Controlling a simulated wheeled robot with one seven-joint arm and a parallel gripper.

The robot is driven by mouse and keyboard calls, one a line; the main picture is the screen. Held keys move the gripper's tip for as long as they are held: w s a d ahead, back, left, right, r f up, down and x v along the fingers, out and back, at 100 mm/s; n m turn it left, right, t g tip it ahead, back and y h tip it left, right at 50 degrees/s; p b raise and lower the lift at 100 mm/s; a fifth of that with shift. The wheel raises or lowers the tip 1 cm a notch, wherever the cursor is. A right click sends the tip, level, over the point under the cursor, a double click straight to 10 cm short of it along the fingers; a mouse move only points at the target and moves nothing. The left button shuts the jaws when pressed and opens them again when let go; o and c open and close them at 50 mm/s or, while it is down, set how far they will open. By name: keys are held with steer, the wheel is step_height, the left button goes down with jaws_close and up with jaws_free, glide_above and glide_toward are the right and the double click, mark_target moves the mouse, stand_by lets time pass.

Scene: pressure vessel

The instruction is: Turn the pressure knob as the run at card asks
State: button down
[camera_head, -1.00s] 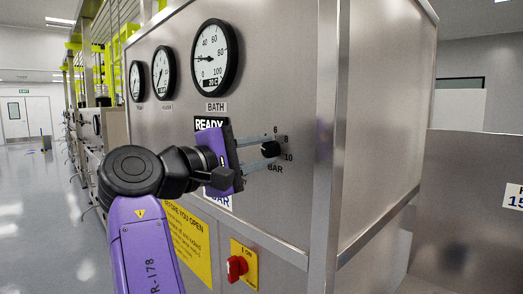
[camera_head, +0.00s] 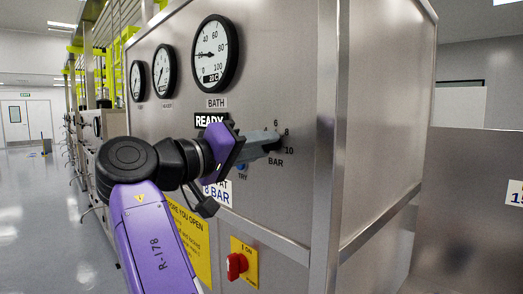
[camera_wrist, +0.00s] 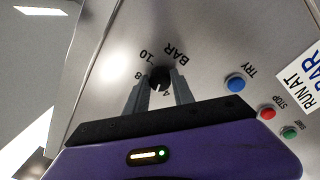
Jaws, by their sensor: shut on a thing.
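The black pressure knob (camera_wrist: 160,76) sits on the steel panel, with a scale around it marked 6, 8, 10 and BAR. In the head view my fingers mostly cover it. My gripper (camera_head: 266,143) is shut on the knob, with a grey finger on either side of it in the wrist view. The pointer on the knob cannot be read. The white card (camera_head: 219,193) below the gripper is partly covered and shows "8 BAR". In the wrist view the card (camera_wrist: 304,72) reads "RUN AT" and "BAR".
A blue TRY button (camera_wrist: 235,83), red STOP button (camera_wrist: 267,113) and green button (camera_wrist: 290,133) lie beside the knob. A red rotary switch (camera_head: 236,265) is lower down.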

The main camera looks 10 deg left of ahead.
steer(key=m, duration=0.4)
steer(key=m+b, duration=0.1)
steer(key=m, duration=0.2)
steer(key=shift+f+m+g, duration=0.2)
steer(key=shift+m+g, duration=0.1)
steer(key=shift+m, duration=0.1)
steer(key=m+b, duration=0.1)
steer(key=m, duration=0.5)
steer(key=shift+w+a+m+h, duration=0.1)
steer(key=shift+m+h, duration=0.2)
steer(key=shift+m, duration=0.4)
steer(key=c, duration=1.3)
jaws_free()
steer(key=shift+c, duration=0.2)
steer(key=shift+o, duration=1.3)
steer(key=shift+r, duration=0.15)
steer(key=b+v, duration=0.1)
steer(key=v, duration=0.7)
